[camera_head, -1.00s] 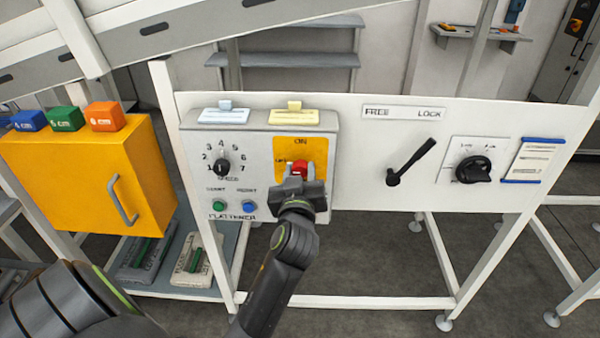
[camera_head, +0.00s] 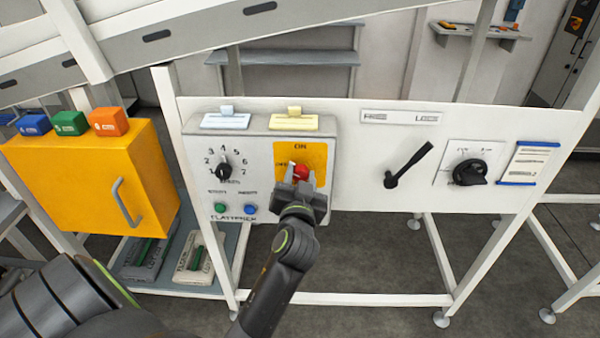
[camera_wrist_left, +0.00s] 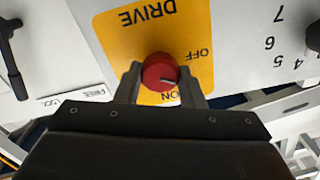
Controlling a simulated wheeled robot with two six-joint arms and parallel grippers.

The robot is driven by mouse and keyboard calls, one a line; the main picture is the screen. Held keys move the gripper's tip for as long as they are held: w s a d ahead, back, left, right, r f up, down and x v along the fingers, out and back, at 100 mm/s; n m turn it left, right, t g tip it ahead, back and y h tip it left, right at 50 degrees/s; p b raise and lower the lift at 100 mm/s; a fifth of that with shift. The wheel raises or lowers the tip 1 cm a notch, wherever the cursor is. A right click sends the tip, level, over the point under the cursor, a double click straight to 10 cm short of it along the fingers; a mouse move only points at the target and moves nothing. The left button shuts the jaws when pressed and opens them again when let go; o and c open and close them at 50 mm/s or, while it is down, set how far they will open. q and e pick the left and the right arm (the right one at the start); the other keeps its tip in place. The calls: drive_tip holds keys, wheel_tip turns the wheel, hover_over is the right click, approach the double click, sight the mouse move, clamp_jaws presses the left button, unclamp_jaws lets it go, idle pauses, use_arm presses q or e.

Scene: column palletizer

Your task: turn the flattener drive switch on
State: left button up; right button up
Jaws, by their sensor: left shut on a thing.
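The flattener drive switch is a red round knob (camera_head: 302,171) on a yellow plate (camera_head: 287,152) on the grey flattener box. My left gripper (camera_head: 299,180) is shut on it, one finger on either side. The left wrist view, where the plate's lettering is upside down, shows the knob (camera_wrist_left: 158,70) between the fingers of my left gripper (camera_wrist_left: 160,79). Its white mark points right and slightly down there, between the OFF and ON labels. The fingers and wrist hide part of the lower plate in the head view. My right gripper is not in view.
A black speed dial (camera_head: 223,171), a green button (camera_head: 220,208) and a blue button (camera_head: 250,208) sit left of the switch. A black lever (camera_head: 408,165) and a black rotary knob (camera_head: 470,172) are to the right. A yellow cabinet (camera_head: 80,185) stands at left.

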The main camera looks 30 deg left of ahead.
use_arm(q)
drive_tip(key=m+p, duration=0.3)
drive_tip(key=m, duration=0.3)
drive_tip(key=shift+r, duration=0.1)
drive_tip(key=m+p, duration=0.2)
drive_tip(key=m, duration=0.3)
drive_tip(key=shift+m, duration=0.4)
drive_tip(key=o, duration=1)
drive_tip(key=shift+w+f, duration=0.1)
drive_tip(key=shift+f, duration=0.1)
